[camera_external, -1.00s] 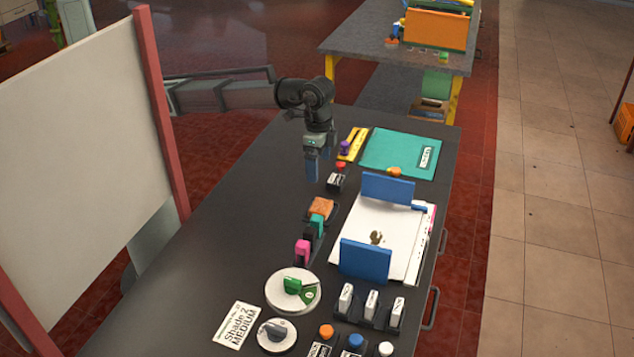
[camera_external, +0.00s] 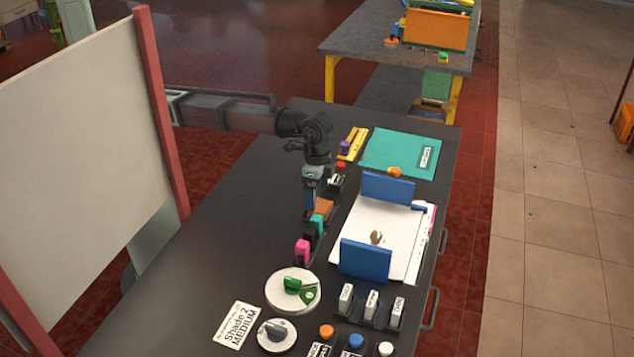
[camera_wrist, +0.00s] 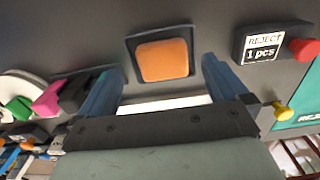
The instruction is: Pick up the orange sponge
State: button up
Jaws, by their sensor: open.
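The orange sponge (camera_external: 325,207) lies in a small dark tray on the black table, partly hidden behind my gripper in the external view. In the wrist view the orange sponge (camera_wrist: 162,61) sits flat in its square dark tray (camera_wrist: 188,88), ahead of and roughly between my fingers. My gripper (camera_external: 309,208) points down beside the sponge in the external view. In the wrist view my gripper (camera_wrist: 158,82) has its two blue fingers spread apart, with nothing between them. The sponge is apart from both fingers.
Pink (camera_external: 303,248) and teal (camera_external: 317,222) blocks stand close by, in front of the sponge. A box with a red knob (camera_wrist: 303,49) labelled "REJECT 1 pcs" is on the other side. A white board with blue plates (camera_external: 365,260) lies to the right. The table's left side is clear.

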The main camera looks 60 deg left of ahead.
aim_at(317, 204)
notch_tip(317, 204, down, 4)
jog(key=shift+w+a+f, duration=0.1)
jog(key=shift+f, duration=0.05)
jog(key=shift+c, duration=0.2)
jog(key=c, duration=1)
notch_tip(317, 204, up, 10)
jog(key=shift+r, duration=0.1)
dwell(0.3)
